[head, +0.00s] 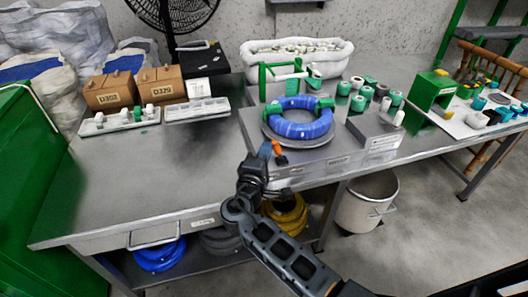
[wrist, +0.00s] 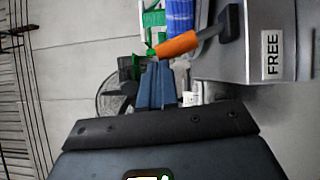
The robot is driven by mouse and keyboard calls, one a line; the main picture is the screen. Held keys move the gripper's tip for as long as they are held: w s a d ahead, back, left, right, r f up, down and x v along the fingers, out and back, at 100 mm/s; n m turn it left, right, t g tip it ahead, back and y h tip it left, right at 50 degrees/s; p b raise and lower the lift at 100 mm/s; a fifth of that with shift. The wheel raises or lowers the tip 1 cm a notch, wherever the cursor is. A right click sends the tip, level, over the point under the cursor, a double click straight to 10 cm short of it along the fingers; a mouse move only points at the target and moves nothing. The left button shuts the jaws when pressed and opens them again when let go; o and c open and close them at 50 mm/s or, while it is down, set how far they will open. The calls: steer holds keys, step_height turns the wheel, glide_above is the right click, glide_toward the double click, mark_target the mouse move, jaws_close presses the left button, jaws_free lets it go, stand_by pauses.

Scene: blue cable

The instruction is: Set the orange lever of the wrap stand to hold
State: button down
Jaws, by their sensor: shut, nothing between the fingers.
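The wrap stand (head: 305,167) is a grey base on the table, with a blue cable coil (head: 300,131) on its round plate. Its orange lever (head: 279,153) is at the left of the base's front. In the wrist view the orange grip (wrist: 178,44) sits on a dark arm joined to the base, beside a white label reading FREE (wrist: 272,54). My gripper (head: 264,150) is shut and empty just left of the lever. Its fingertips (wrist: 158,64) are close to the grip's end; I cannot tell whether they touch. A second label on the base is too small to read.
A green frame (head: 262,82) rises behind the coil. Green and white spools (head: 368,92) stand to the right. Cardboard boxes (head: 110,92) and white trays (head: 120,120) are at the back left. The table's left front (head: 130,190) is clear.

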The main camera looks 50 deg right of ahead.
steer(key=shift+s+d+r+m+y+p, duration=0.45)
steer(key=shift+d+r+m+y+p, duration=0.15)
steer(key=shift+m, duration=0.2)
steer(key=shift+s+d+r+m+g+y+p, duration=0.15)
steer(key=shift+s+d+m+y+p, duration=0.15)
steer(key=shift+s+d+m+y, duration=0.3)
steer(key=shift+s+d+r+m+g+y+p, duration=0.1)
steer(key=shift+s+d+m+y+p, duration=0.25)
steer(key=shift+d+m, duration=0.45)
steer(key=shift+s+d+r+m+g+y+p, duration=0.15)
steer(key=shift+s+d+m+y+p, duration=0.25)
steer(key=shift+d, duration=0.45)
steer(key=shift+s, duration=0.15)
